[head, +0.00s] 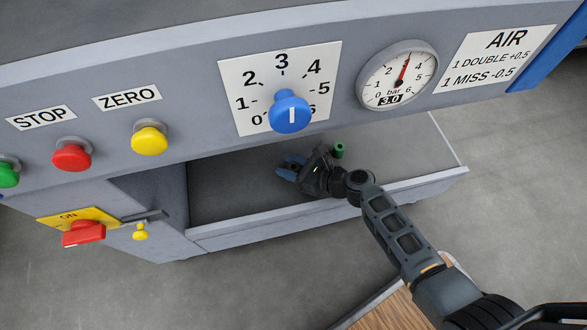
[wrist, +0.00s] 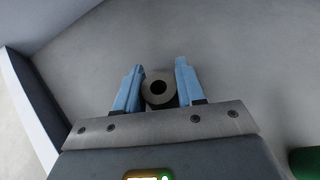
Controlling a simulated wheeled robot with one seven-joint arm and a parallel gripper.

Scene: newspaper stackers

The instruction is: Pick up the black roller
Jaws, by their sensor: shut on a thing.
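The black roller (wrist: 158,99) stands end-on between the two blue fingers of my gripper (wrist: 159,68) in the wrist view. Its round grey end with a dark centre hole faces the camera, and its dark side shows just below. My gripper is shut on it. In the head view my gripper (head: 288,167) is low inside the grey open tray (head: 225,190) under the control panel. The roller cannot be made out there, and whether it is clear of the tray floor cannot be told.
A green roller (head: 339,150) stands close to my gripper, and its edge shows in the wrist view (wrist: 303,162). The panel with its blue knob (head: 290,112) and gauge (head: 398,75) overhangs the tray. The tray's front lip is near my arm. The tray's left part is clear.

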